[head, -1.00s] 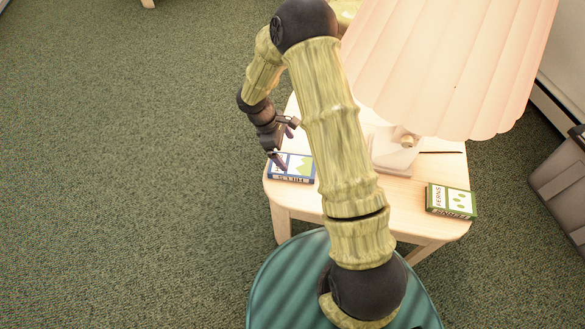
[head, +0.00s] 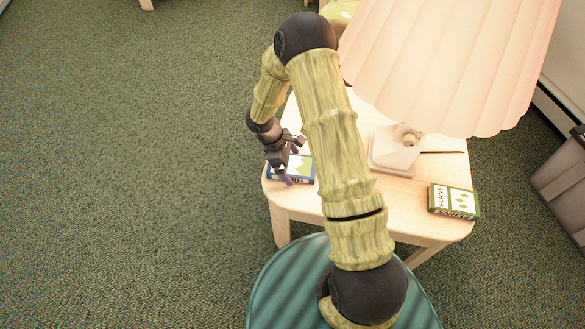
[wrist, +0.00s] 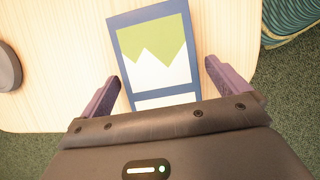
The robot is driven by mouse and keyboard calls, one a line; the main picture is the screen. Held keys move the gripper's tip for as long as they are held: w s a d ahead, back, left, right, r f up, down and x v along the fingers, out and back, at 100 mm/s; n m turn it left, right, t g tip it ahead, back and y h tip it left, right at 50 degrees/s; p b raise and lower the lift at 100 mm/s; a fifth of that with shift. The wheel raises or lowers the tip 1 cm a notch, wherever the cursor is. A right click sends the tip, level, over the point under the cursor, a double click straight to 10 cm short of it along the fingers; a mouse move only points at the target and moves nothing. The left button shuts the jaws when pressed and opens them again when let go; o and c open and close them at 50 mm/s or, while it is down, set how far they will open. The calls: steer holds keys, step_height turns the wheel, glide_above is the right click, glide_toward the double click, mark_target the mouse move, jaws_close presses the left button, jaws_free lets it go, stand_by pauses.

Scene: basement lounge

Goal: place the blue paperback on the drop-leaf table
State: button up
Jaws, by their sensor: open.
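The blue paperback (head: 305,168) lies flat near the left front edge of a light wood table (head: 400,212). Its cover has a green and white picture inside a blue border. My gripper (head: 292,162) is over the book's left part and hides some of it. In the wrist view the open gripper (wrist: 162,78) has one finger on each side of the book (wrist: 152,48), with a small gap at each side. I cannot tell whether the fingertips reach down to the tabletop. The book's near end is hidden behind the gripper body.
A lamp with a pleated pink shade (head: 450,60) stands on the table. A green FERNS book (head: 453,201) lies at the table's right front corner. A grey bin-like object (head: 562,185) is on the floor at right. The carpet at left is clear.

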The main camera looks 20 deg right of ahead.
mark_target(290, 164)
steer(key=shift+w, duration=0.15)
steer(key=shift+c, duration=0.7)
steer(key=shift+a, duration=0.25)
steer(key=c, duration=0.7)
steer(key=shift+d, duration=0.15)
steer(key=c, duration=0.3)
steer(key=shift+d, duration=0.15)
step_height(290, 164, up, 10)
steer(key=p, duration=0.2)
steer(key=shift+p, duration=0.3)
